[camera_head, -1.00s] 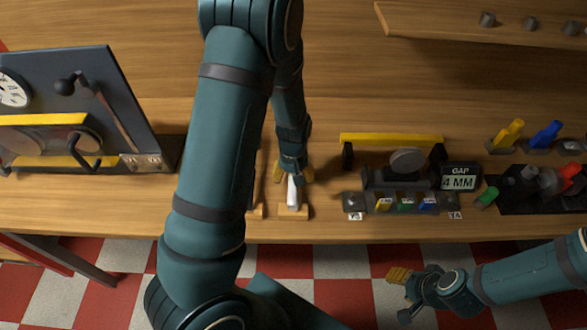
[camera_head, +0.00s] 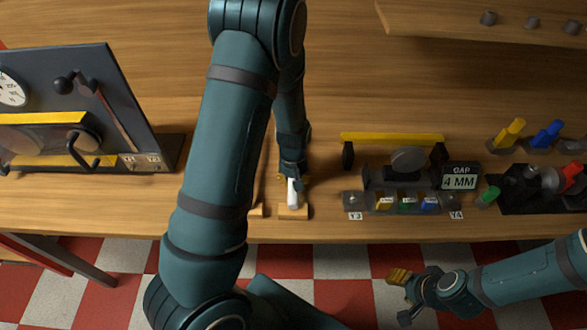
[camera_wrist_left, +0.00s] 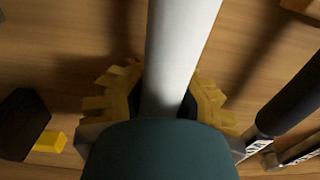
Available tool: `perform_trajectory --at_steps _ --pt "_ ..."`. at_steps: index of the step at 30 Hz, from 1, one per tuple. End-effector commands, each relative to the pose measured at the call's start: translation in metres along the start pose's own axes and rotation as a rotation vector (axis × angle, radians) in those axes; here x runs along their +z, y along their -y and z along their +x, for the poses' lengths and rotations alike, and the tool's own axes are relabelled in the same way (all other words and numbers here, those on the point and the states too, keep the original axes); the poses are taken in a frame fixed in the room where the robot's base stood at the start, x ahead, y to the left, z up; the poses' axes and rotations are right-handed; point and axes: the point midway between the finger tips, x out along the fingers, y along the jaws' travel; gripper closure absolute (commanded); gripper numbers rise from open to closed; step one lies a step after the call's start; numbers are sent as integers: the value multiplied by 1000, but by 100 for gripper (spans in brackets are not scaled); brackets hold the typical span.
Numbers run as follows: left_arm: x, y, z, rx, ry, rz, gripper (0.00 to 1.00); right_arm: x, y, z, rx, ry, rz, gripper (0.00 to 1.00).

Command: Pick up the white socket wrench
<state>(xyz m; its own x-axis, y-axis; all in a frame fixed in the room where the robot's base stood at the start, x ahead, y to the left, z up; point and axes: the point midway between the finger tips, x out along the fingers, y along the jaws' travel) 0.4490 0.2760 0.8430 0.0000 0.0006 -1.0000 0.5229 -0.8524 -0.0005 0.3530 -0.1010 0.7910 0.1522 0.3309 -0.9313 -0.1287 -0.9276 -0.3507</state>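The white socket wrench (camera_head: 293,194) shows as a short white length at its small wooden block (camera_head: 293,213) near the table's front edge. The left wrist view shows its white shaft (camera_wrist_left: 180,45) running up between the yellow fingers. My left gripper (camera_head: 293,181) is shut on it, one finger on each side. The rest of the wrench is hidden under the gripper and wrist. My right gripper (camera_head: 403,284) hangs in front of the table, away from the wrench; its finger opening is unclear.
A dark-handled tool (camera_wrist_left: 290,100) lies close to the right in the wrist view. A fixture with a yellow bar (camera_head: 392,138) and a GAP 4 MM display (camera_head: 460,177) stand to the right. A dark panel (camera_head: 115,110) with a gauge stands left. Table behind the wrench is clear.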

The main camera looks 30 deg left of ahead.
Motion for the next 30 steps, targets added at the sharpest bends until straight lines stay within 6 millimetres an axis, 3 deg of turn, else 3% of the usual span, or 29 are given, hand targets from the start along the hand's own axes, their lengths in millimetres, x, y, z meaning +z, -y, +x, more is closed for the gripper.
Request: perform_trajectory --at_steps 7,15,21,30 --pt "-1 -1 -15 2 -4 2 100 -2 2 -4 0 -3 1 53" --pt "-1 -1 -67 3 -4 2 100 -7 6 -16 1 -15 4 53" --pt "0 -1 -93 2 -2 2 100 -10 8 -22 2 -22 6 53" --pt "0 0 -100 0 -1 0 100 -11 8 -23 2 -24 7 53"
